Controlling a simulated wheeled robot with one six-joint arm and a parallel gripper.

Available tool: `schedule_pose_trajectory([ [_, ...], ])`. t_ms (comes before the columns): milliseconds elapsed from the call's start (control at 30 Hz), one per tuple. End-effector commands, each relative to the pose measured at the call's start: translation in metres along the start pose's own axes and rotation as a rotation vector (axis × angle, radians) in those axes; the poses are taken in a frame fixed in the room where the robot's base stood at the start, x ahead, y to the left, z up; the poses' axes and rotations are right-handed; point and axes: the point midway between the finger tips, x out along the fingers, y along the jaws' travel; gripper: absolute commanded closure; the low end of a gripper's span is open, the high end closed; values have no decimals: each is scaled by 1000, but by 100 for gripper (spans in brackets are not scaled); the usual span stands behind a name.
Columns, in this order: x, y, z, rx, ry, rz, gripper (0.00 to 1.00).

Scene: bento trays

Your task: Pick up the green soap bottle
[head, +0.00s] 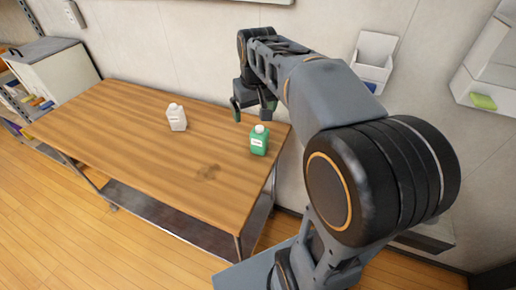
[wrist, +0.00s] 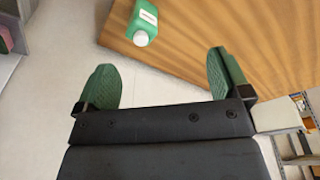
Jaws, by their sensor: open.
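The green soap bottle (head: 259,140) stands upright near the right end of the wooden table, with a white cap and a white label. It also shows in the wrist view (wrist: 145,20) at the top, beyond the fingertips and nearer the left finger. My gripper (head: 254,108) is open and empty, above the table's back right edge, behind the bottle in the head view. Its two green finger pads (wrist: 164,75) are spread wide in the wrist view, with nothing between them.
A white bottle (head: 176,118) stands on the table (head: 120,130) to the left of the green one. A white bin (head: 374,58) hangs on the wall at right. A grey cabinet (head: 55,70) stands beyond the table's left end. The table's front half is clear.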

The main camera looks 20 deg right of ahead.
Motion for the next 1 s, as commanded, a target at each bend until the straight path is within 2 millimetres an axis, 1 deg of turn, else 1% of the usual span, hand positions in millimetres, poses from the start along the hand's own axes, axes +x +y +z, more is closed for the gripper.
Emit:
schedule_pose_trajectory([
  [33, 21, 11, -16, 8, -31, -1, 0],
  [100, 33, 23, -35, 10, -67, -3, 0],
  [200, 48, 37, -55, 11, -110, -9, 0],
  [300, 60, 48, -69, 10, -140, -14, 0],
  [400, 70, 54, -76, 10, -159, -18, 0],
  [533, 88, 57, -78, 9, -172, -21, 0],
  [800, 134, 56, -70, 8, -172, -21, 0],
  [900, 145, 55, -69, 8, -171, -21, 0],
  [1000, 152, 55, -68, 8, -170, -21, 0],
])
